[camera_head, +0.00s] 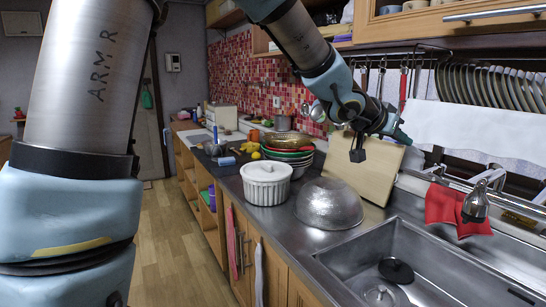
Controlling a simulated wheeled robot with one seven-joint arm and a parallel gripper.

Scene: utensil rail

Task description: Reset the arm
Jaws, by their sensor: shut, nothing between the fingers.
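My arm reaches in from the upper left and its far part comes down at the upper centre. My gripper (358,153) hangs in the air in front of the wooden cutting board (345,178) and above the upturned metal bowl (328,207). Its fingers are small and dark, shut, and hold nothing. It looks apart from the board and the bowl.
A utensil rail (385,60) with hanging utensils and a plate rack (495,85) are close behind my arm. Below are a white lidded pot (266,186), stacked bowls (288,155), the sink (400,268), a faucet (485,180) and a red cloth (445,207). The wooden floor (180,235) at left is clear.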

